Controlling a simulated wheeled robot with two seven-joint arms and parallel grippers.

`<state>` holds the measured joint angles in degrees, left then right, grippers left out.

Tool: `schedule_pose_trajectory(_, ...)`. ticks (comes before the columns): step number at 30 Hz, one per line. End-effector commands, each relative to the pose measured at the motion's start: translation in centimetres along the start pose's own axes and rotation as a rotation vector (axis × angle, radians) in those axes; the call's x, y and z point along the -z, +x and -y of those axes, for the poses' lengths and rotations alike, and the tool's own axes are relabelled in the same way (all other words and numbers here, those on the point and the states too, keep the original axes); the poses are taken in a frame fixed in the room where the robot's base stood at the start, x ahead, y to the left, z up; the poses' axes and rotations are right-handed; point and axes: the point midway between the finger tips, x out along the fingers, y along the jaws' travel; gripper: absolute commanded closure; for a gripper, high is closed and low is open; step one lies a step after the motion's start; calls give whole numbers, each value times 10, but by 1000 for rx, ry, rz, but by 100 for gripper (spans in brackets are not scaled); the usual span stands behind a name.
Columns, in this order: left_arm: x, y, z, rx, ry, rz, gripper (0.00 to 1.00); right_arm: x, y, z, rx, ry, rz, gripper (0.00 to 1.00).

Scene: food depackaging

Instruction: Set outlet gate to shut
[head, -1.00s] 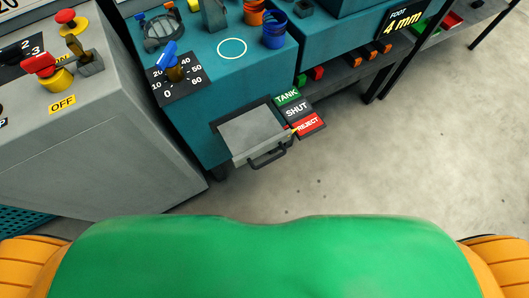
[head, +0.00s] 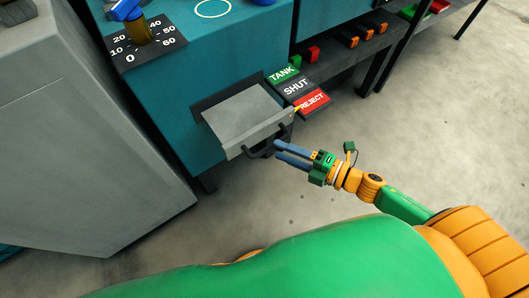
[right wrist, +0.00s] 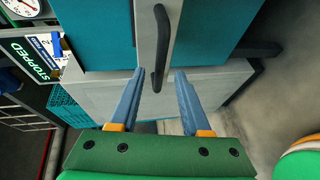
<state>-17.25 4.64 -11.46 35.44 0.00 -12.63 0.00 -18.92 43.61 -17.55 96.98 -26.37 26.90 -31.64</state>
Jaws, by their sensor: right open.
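The outlet gate (head: 240,115) is a grey plate with a black bar handle (head: 258,154), on the front of the teal machine. Beside it are the labels TANK (head: 282,74), SHUT (head: 296,87) and REJECT (head: 312,101). A small yellow pointer (head: 296,109) at the gate's right edge sits by REJECT. My right gripper (head: 278,151) is open at the right end of the handle. In the right wrist view, the handle (right wrist: 160,48) stands ahead of and between the two blue fingers (right wrist: 160,76); whether they touch it is unclear. My left gripper is out of view.
A grey cabinet (head: 75,130) stands to the left of the machine. A dial (head: 140,45) with a blue-topped knob is on the machine's top. A shelf with red and orange blocks (head: 365,35) is at the back right. The floor (head: 430,130) to the right is clear.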

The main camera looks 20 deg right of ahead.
Motion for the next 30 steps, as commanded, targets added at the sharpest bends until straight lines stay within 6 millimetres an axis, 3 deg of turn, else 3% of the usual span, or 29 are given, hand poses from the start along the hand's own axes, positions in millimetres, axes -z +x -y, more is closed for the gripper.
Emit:
schedule_pose_trajectory(3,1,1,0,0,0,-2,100,-1,22,-2,-3,0,2,53)
schedule_pose_trajectory(7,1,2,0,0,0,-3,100,-1,37,-1,-1,3,4,53)
schedule_pose_trajectory(17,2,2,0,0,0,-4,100,-1,42,0,2,6,5,53)
schedule_pose_trajectory(22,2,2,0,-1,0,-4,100,-1,42,0,2,6,5,99)
schedule_pose_trajectory(30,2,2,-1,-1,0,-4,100,-1,42,0,2,7,6,100)
